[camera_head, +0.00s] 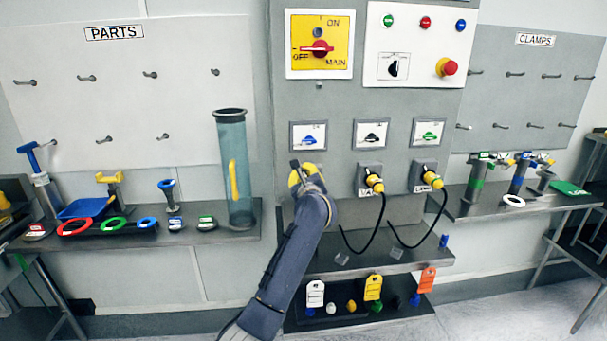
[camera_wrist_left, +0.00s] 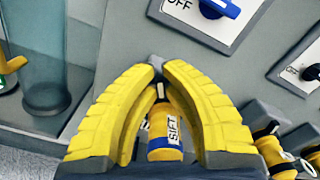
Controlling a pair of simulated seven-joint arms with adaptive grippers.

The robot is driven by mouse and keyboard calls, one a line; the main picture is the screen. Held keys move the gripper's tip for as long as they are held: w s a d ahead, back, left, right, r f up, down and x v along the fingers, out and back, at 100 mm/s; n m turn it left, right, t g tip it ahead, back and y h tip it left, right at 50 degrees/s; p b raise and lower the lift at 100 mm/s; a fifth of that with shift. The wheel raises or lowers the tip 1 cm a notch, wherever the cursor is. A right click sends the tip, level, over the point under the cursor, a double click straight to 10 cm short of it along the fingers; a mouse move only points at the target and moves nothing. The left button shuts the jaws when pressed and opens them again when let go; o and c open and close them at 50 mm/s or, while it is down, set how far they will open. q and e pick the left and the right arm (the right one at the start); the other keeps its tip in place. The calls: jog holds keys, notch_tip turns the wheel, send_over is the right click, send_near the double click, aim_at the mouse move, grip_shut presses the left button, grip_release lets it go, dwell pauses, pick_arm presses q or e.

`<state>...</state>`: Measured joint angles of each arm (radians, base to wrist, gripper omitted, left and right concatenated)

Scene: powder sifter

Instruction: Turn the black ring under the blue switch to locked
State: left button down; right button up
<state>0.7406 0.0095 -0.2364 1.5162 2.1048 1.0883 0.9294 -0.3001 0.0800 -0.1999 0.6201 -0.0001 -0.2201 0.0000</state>
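The blue switch (camera_head: 308,140) is on a white plate on the grey panel; it also shows at the top of the left wrist view (camera_wrist_left: 218,8). My left gripper (camera_head: 303,172) is just below it, at the socket there. In the left wrist view its yellow fingers (camera_wrist_left: 160,68) bow around a yellow plug (camera_wrist_left: 166,142) with a blue band and a "SIFT" label. The fingertips come close together at the plug's far end. My right gripper is not in view.
Two similar yellow plugs with black cables sit to the right, the nearer one (camera_head: 374,182) close to my gripper. A tall clear tube (camera_head: 236,150) stands on the left shelf. A shelf (camera_head: 385,262) runs below the sockets.

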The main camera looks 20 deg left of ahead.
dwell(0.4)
pick_arm(q)
jog(key=m, duration=0.1)
jog(key=d+m, duration=0.1)
jog(key=m, duration=0.1)
jog(key=shift+w+d+r, duration=0.15)
jog(key=shift+w+r, duration=0.15)
jog(key=shift+r, duration=0.05)
jog(key=m, duration=0.1)
jog(key=d+m, duration=0.1)
jog(key=m, duration=0.1)
jog(key=shift+w, duration=0.25)
jog(key=m, duration=0.1)
jog(key=d+m, duration=0.1)
jog(key=m, duration=0.1)
jog(key=shift+w+d, duration=0.2)
jog(key=shift+w, duration=0.05)
jog(key=shift+w+d+f+m, duration=0.15)
jog(key=shift+d+m, duration=0.1)
jog(key=shift+m, duration=0.5)
jog(key=shift+w+d+f+m, duration=0.1)
jog(key=shift+d+f+m, duration=0.1)
jog(key=shift+m, duration=0.55)
jog(key=c, duration=1.8)
grip_release()
